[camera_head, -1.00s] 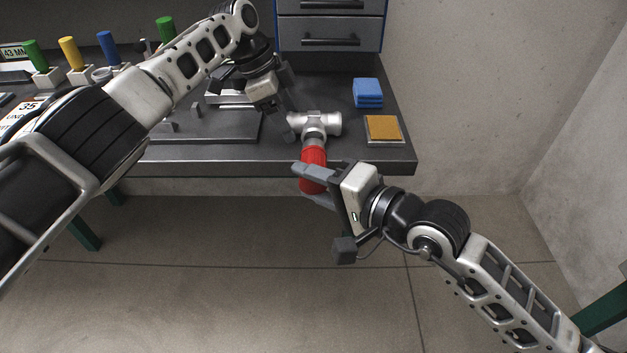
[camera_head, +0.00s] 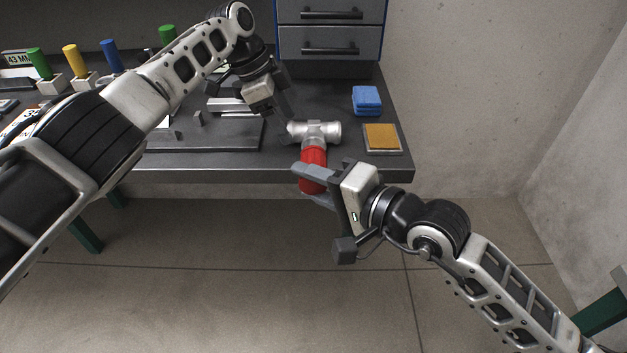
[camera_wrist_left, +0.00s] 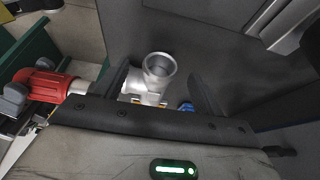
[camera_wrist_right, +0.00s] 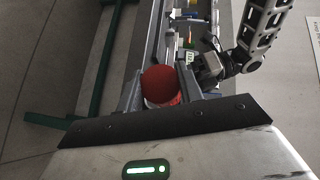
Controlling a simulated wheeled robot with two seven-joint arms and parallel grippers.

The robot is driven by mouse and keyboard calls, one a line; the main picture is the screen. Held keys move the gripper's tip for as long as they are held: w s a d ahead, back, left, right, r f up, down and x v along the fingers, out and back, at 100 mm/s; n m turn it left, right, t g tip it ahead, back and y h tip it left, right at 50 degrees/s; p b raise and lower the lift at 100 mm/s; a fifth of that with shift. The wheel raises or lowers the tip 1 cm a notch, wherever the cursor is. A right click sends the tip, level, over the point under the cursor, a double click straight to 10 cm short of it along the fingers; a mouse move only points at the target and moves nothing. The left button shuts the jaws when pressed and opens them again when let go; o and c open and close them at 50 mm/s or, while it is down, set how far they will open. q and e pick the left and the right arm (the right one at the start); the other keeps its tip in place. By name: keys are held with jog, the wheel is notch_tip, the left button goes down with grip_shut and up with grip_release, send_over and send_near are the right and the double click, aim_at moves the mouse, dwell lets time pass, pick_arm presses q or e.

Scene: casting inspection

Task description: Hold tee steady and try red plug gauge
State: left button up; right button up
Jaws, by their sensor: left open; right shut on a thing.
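The silver metal tee (camera_head: 315,131) is at the front of the dark bench. In the left wrist view the tee (camera_wrist_left: 156,78) shows between my left fingers, with one round open mouth facing the camera. My left gripper (camera_head: 284,110) is open around it; contact is not clear. My right gripper (camera_head: 306,180) is shut on the red plug gauge (camera_head: 314,166), at the bench's front edge. The gauge points at the tee's near branch.
A blue sponge stack (camera_head: 367,100) and a tan-topped pad (camera_head: 382,138) lie on the right of the bench. A dark plate (camera_head: 205,136) lies left of the tee. Green, yellow and blue handled gauges (camera_head: 76,62) stand at the back left. Drawers (camera_head: 330,42) stand behind.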

pick_arm(q)
jog(key=shift+f, duration=0.1)
jog(key=shift+b+x, duration=0.45)
jog(key=shift+x, duration=0.4)
pick_arm(e)
jog(key=shift+f, duration=0.45)
pick_arm(q)
grip_shut()
pick_arm(e)
jog(key=shift+r, duration=0.1)
pick_arm(q)
jog(key=shift+f, duration=0.1)
pick_arm(e)
jog(key=shift+f, duration=1.45)
